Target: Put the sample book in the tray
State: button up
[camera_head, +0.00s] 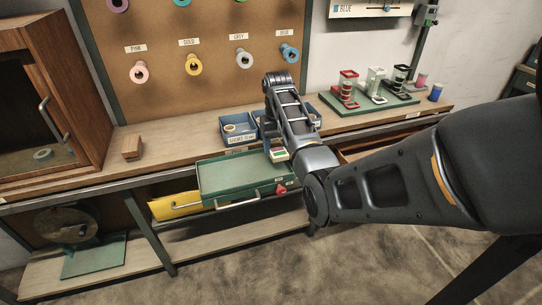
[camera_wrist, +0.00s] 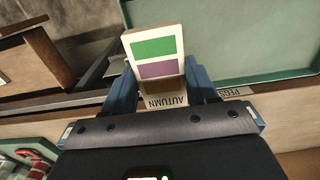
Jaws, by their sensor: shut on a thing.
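The sample book (camera_wrist: 155,55) is a small white-edged block with green, purple and brown swatches and the word AUTUMN. My gripper (camera_wrist: 160,88) is shut on it, with a blue finger on either side. In the head view, the book (camera_head: 278,155) shows small at the end of my gripper (camera_head: 279,149), by the tray's back right corner. The green tray (camera_head: 235,178) sits low in front of the bench edge, and its visible floor looks bare. Part of the tray (camera_wrist: 235,45) fills the upper right of the wrist view. My arm hides some of the area right of it.
Blue bins (camera_head: 239,128) stand on the bench behind the tray. A wooden block (camera_head: 132,146) and a wooden cabinet (camera_head: 40,100) are at left. A green rack with spools (camera_head: 375,101) is at right. A red object (camera_head: 281,189) is at the tray's front right, and a yellow drawer (camera_head: 172,206) lies below left.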

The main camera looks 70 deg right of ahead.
aim_at(272, 165)
jog(key=shift+w+a+f, duration=0.45)
jog(key=shift+w+a, duration=0.05)
jog(key=shift+f, duration=2)
jog(key=shift+f, duration=0.15)
jog(key=o, duration=0.8)
notch_tip(272, 165, up, 12)
jog(key=shift+r, duration=0.15)
